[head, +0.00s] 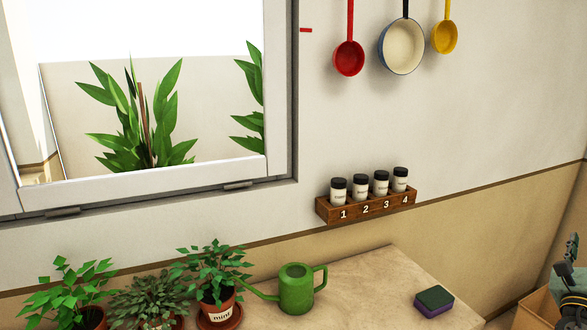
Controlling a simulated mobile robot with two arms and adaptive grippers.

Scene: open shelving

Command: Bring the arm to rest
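Part of my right gripper (566,268) shows at the far right edge of the head view, dark and raised above a cardboard box. The picture edge cuts off part of it, and I cannot tell whether its fingers are open or shut. I see nothing held in it. My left gripper and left arm are not in view.
A counter (375,275) bears a green watering can (296,289), a green and purple sponge (433,301) and several potted plants. A numbered wooden rack (325,212) holds several jars on the wall. Pans hang above. A cardboard box (538,308) stands lower right.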

